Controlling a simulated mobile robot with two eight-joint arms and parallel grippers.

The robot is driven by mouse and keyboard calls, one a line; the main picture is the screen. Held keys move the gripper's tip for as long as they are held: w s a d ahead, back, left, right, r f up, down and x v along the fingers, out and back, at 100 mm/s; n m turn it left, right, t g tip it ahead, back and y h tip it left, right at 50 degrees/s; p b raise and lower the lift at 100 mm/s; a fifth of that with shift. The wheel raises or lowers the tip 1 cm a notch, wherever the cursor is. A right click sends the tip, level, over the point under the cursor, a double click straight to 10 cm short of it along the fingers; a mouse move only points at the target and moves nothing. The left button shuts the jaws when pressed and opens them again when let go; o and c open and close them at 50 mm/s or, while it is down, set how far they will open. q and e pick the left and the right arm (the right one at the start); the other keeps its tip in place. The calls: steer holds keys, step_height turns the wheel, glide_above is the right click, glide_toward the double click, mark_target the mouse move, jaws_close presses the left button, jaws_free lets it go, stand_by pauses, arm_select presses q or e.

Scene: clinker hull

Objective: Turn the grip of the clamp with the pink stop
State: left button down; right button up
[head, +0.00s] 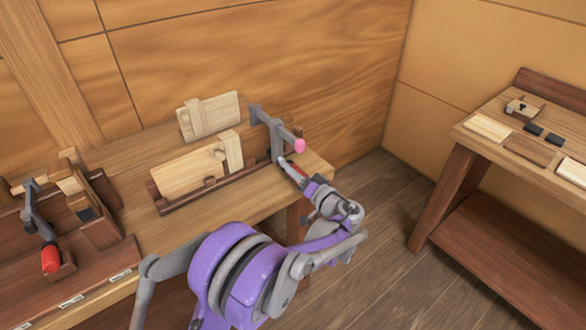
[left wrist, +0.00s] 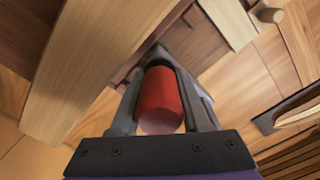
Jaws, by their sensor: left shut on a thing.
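The clamp (head: 264,117) with the pink stop (head: 299,146) is grey and stands at the right end of the left workbench, beside a wooden rack. Its red grip (left wrist: 161,97) is a cylinder that lies between the two grey fingers of my left gripper (left wrist: 165,118) in the left wrist view. In the head view my left gripper (head: 299,172) reaches the clamp's lower end from the front right and is shut on the red grip, which it mostly hides there. My right gripper is in neither view.
Pale boards (head: 190,172) stand in the dark wooden rack (head: 163,207) left of the clamp. A second grey clamp (head: 36,212) with a red grip (head: 51,259) sits at the far left. Another bench (head: 459,133) with small blocks stands right, across open floor (head: 372,185).

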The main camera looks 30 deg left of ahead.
arm_select(q)
steer(key=shift+a+r, duration=0.1)
steer(key=shift+c, duration=1.9)
jaws_free()
steer(key=shift+a, duration=0.1)
steer(key=v, duration=1.1)
steer(key=shift+w, duration=0.1)
